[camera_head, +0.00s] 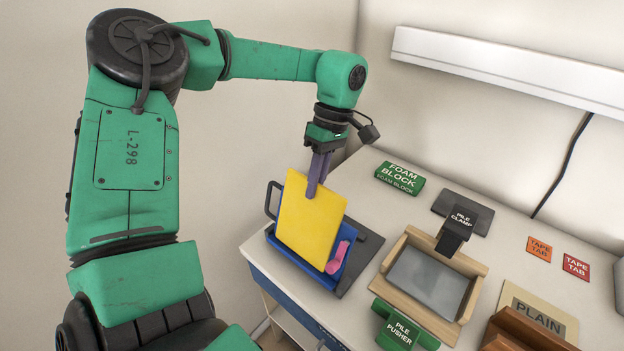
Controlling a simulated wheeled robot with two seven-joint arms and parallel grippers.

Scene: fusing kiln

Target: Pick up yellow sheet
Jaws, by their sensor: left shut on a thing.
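The yellow sheet (308,222) is a flat rectangle, tilted steeply upright above a blue tray (341,262) at the left end of the table. My left gripper (317,190) is shut on the top edge of the yellow sheet, its purple fingers pointing down. The sheet hides much of the tray. I cannot tell whether its lower edge touches the tray. A pink piece (337,258) shows beside the sheet's lower right edge. My right gripper is not in view.
Right of the tray stand a wooden frame with a grey plate (428,283), a pile clamp (461,220) and a green pile pusher (403,328). A green foam block (400,178) lies behind. Orange (539,248) and red (575,267) tape tabs lie right.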

